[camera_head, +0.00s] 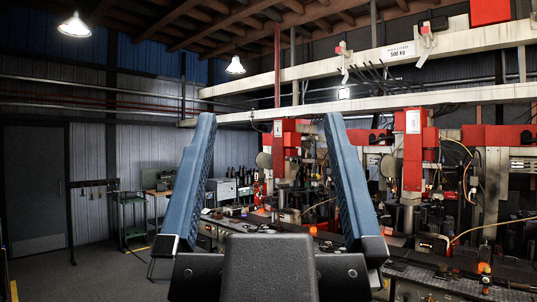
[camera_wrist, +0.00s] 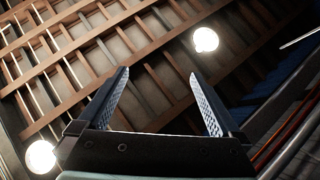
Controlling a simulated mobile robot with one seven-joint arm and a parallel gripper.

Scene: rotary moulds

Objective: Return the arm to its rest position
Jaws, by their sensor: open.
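My gripper (camera_head: 263,128) is in the middle foreground of the head view. Its two blue-grey, ridged fingers point up and stand wide apart, with nothing between them. In the wrist view my gripper (camera_wrist: 168,85) also shows both fingers spread and empty, against the ceiling. The gripper touches nothing in either view. The rest of the arm is mostly hidden behind the dark gripper body.
Red and grey moulding machines (camera_head: 412,160) with cables and a cluttered bench fill the right side. A green work table (camera_head: 133,200) stands at the back left, near a grey door (camera_head: 35,190). The floor (camera_head: 85,272) at the left is clear. A ceiling lamp (camera_wrist: 205,40) hangs overhead.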

